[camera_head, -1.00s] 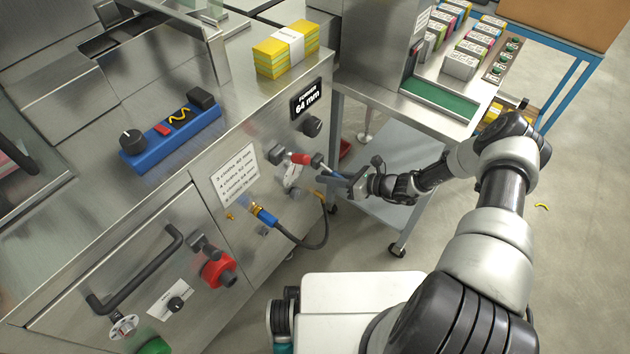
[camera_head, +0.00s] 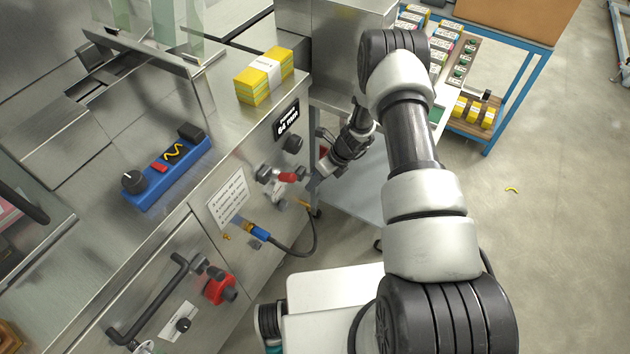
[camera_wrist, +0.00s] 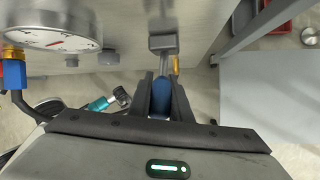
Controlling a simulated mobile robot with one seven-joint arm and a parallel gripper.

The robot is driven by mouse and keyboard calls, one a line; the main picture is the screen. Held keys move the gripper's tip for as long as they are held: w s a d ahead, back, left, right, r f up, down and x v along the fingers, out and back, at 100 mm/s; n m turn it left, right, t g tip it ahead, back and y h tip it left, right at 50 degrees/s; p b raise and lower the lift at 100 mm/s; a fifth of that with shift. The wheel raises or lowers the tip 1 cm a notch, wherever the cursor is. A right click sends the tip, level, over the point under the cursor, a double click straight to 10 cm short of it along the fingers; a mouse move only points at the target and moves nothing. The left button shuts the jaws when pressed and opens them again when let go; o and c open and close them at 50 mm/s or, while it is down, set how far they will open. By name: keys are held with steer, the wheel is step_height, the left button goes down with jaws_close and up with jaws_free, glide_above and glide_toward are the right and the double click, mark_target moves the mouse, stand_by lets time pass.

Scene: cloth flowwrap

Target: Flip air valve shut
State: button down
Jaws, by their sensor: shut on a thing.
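In the wrist view, a lever with a blue grip (camera_wrist: 160,100) runs from a grey metal valve block (camera_wrist: 163,43) on the steel panel. My gripper (camera_wrist: 162,80) has its two dark fingers on either side of the blue grip and is shut on it. In the head view, my gripper (camera_head: 313,184) is close to the machine's front panel, right of a red fitting (camera_head: 288,177). The blue grip cannot be made out there. A pressure gauge (camera_wrist: 50,33) with a red needle shows at the upper left of the wrist view.
A blue hose coupling (camera_head: 258,232) with a looping dark hose is below the valve area. A red knob (camera_head: 219,288) and a black bar handle (camera_head: 152,300) stick out at lower left. A steel side table (camera_head: 365,190) stands behind my wrist.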

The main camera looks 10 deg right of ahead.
steer(key=shift+d+r+g+h, duration=0.1)
steer(key=shift+r+g+h, duration=0.05)
steer(key=shift+g+h, duration=0.15)
stand_by(0.4)
steer(key=c, duration=1.6)
jaws_free()
steer(key=shift+r, duration=0.1)
steer(key=p+v, duration=0.2)
steer(key=v, duration=1.5)
steer(key=shift+r, duration=0.2)
